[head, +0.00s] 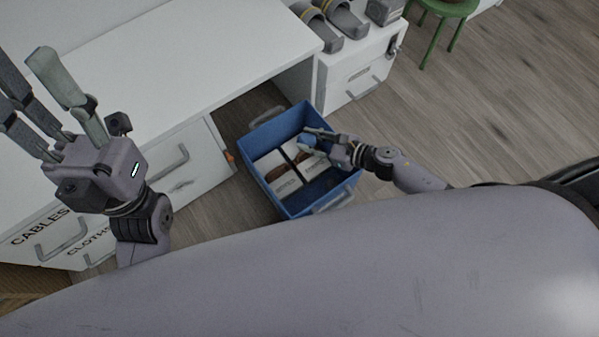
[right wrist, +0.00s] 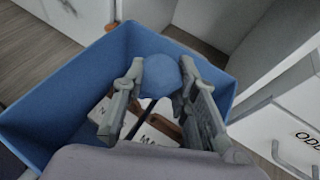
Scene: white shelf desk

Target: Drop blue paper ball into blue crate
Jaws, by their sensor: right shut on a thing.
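The blue crate (head: 268,134) stands on the floor beside the white desk, and its wall also shows in the right wrist view (right wrist: 60,92). My right gripper (head: 313,138) is over the crate's opening. It is shut on the blue paper ball (head: 306,139). In the right wrist view the ball (right wrist: 158,72) sits between the two fingers of the gripper (right wrist: 160,80). My left gripper (head: 65,95) is raised over the desk top at the left, its fingers spread apart and empty.
Labelled white boxes (head: 285,181) and brown items lie inside the crate. The white desk (head: 170,60) with drawers is at the left. A white drawer cabinet (head: 357,72) with grey slippers on top stands behind the crate. A green stool (head: 447,8) is at the top right. Open wooden floor lies right of the crate.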

